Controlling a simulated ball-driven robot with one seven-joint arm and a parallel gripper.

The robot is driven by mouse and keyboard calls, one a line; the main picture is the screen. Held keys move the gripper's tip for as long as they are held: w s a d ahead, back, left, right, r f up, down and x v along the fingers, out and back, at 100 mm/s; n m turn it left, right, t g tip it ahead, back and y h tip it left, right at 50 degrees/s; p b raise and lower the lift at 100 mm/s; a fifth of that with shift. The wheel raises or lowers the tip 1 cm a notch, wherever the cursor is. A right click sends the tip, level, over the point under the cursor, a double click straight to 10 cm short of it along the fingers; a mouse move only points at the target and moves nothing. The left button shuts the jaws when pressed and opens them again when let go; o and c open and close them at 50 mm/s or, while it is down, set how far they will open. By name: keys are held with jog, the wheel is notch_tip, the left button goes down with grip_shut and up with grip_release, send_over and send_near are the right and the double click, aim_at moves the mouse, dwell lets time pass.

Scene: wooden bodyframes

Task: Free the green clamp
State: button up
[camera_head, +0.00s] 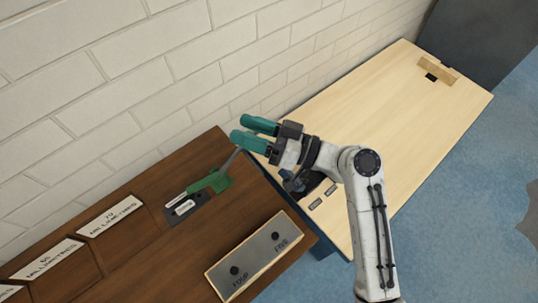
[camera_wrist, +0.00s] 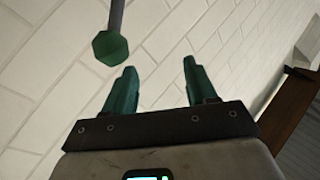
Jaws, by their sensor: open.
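The green clamp (camera_head: 208,183) lies on a dark plate on the brown wooden bench. A grey lever rises from its right end toward my gripper; its upper end is hard to make out beside my lower finger. My gripper (camera_head: 241,128), with two teal fingers, is open and held above the bench, close to that lever. In the wrist view the gap between my fingers (camera_wrist: 159,66) is empty. There a green faceted knob (camera_wrist: 110,47) on a grey rod (camera_wrist: 117,15) shows left of the fingers, outside the gap. I cannot tell whether it touches them.
A metal plate marked FOUR and FIVE (camera_head: 255,257) lies on the brown bench (camera_head: 150,245). White label plates (camera_head: 110,215) lie at its left. A pale wooden table (camera_head: 385,95) adjoins at the right, mostly clear. A white brick wall (camera_head: 130,70) stands close behind my gripper.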

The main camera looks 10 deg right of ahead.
jog(key=s+d+r+b, duration=0.1)
jog(key=s+d+r, duration=0.2)
jog(key=s+r, duration=0.4)
jog(key=s, duration=0.4)
jog(key=shift+s+r, duration=0.4)
